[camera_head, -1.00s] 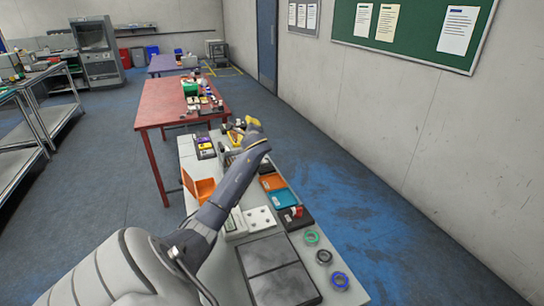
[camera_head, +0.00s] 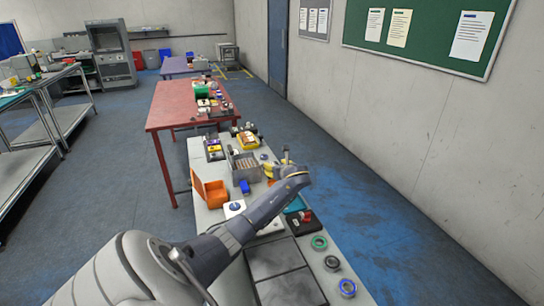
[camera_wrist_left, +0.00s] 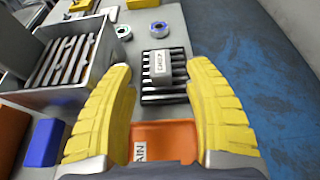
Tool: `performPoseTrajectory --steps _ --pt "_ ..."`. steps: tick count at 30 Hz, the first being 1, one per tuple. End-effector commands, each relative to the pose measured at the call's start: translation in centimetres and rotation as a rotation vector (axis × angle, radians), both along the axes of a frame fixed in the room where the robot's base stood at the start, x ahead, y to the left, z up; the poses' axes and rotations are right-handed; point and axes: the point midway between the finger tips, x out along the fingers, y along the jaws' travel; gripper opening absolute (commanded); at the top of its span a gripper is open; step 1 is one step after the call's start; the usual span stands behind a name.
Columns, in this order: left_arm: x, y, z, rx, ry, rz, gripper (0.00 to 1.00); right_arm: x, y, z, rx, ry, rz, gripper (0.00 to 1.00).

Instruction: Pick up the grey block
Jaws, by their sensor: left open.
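A small grey block (camera_wrist_left: 158,62) with a white printed label sits on a black ribbed rack (camera_wrist_left: 163,98) in the left wrist view. My left gripper, with ribbed yellow fingers (camera_wrist_left: 163,85), is open and empty. Its fingers are to either side of the block in the picture, with the block a little beyond the tips. I cannot tell the height gap. In the head view the gripper (camera_head: 272,168) is over the right side of the grey table (camera_head: 201,170), and the arm hides the block. My right gripper is not in view.
A metal bin with grey slats (camera_wrist_left: 25,97) stands left of the gripper. A blue block (camera_wrist_left: 43,143) and an orange tray (camera_wrist_left: 172,133) are close by. An open orange box (camera_head: 210,190) stands at the table's left edge.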

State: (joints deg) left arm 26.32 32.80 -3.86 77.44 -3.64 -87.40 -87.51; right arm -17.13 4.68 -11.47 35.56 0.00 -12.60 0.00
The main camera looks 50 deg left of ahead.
Motion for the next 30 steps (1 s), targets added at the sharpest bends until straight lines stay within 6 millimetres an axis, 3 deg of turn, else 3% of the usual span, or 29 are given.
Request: performPoseTrajectory --steps 12,26,30 --pt "1.4 3.5 -1.5 0.001 -0.001 0.0 0.53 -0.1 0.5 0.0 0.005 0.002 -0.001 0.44" --pt "1.6 4.1 -1.8 -0.001 -0.002 0.0 0.54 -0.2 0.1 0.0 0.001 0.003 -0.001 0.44" --pt "1.6 4.1 -1.8 -0.001 -0.002 0.0 0.37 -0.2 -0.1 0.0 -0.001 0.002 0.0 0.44"
